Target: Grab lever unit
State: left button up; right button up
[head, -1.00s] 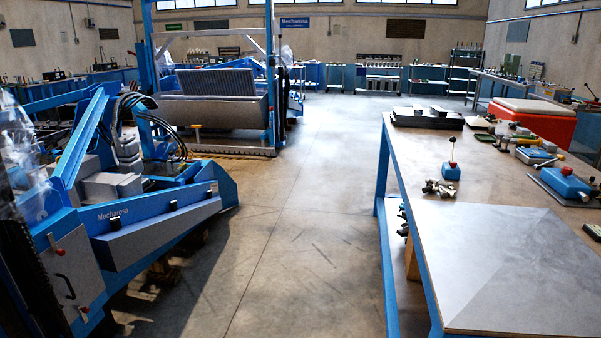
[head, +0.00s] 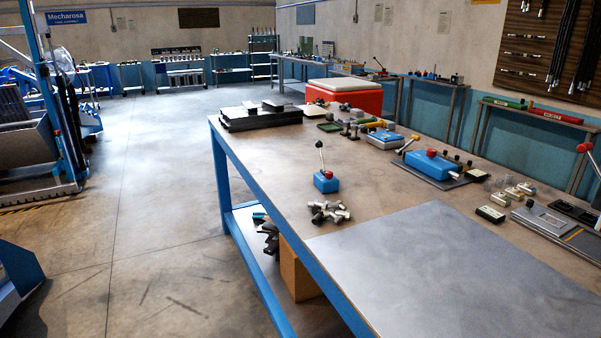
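A small blue lever unit (head: 325,183) stands upright on the workbench (head: 270,170), near its left edge. I cannot tell which of the two the task means. Neither of my grippers is in view.
Several metal fittings (head: 327,211) lie just in front of the small blue unit. A grey metal sheet (head: 430,270) covers the near bench top. Dark stacked plates (head: 260,116) lie at the far end. The floor (head: 150,200) left of the bench is clear.

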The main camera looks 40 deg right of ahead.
aim_at(326, 186)
jog(key=i, duration=1.4)
jog(key=i+j+z, duration=0.1)
jog(key=i, duration=1.35)
jog(key=z, duration=3.95)
